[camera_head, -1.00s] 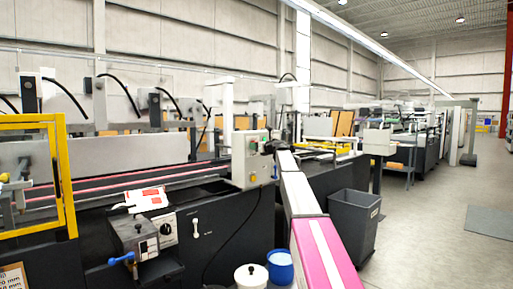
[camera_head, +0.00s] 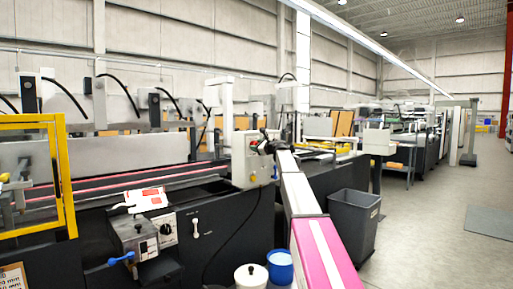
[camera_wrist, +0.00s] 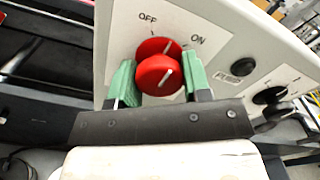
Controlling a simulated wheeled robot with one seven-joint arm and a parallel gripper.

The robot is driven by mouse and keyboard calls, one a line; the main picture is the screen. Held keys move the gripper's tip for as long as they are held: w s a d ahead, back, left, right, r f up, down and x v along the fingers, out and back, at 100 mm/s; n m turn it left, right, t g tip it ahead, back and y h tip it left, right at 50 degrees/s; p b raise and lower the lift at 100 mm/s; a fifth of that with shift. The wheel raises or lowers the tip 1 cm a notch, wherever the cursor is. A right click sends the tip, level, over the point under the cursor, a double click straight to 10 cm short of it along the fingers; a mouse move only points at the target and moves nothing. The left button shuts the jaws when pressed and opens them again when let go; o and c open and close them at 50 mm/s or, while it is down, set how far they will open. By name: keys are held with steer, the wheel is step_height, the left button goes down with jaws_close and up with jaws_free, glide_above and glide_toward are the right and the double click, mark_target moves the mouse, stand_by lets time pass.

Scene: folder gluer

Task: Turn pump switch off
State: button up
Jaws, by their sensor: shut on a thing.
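The line tilts up and right, toward the ON side. OFF is printed at the upper left and ON at the right. My gripper (camera_wrist: 159,84) is shut on the knob, one green fingertip on each side.
A black knob (camera_wrist: 269,96) and a dark round button (camera_wrist: 243,66) are to the right of the switch on the same panel. A grey bin (camera_head: 352,228) stands right of my arm. A white tub (camera_head: 250,277) and a blue tub (camera_head: 280,266) are in front of the machine.

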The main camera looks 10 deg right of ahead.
steer(key=n, duration=0.3)
steer(key=shift+n, duration=2.2)
steer(key=o, duration=0.9)
steer(key=shift+s+d, duration=0.1)
steer(key=v, duration=1)
steer(key=shift+s+d, duration=0.15)
steer(key=shift+s, duration=0.05)
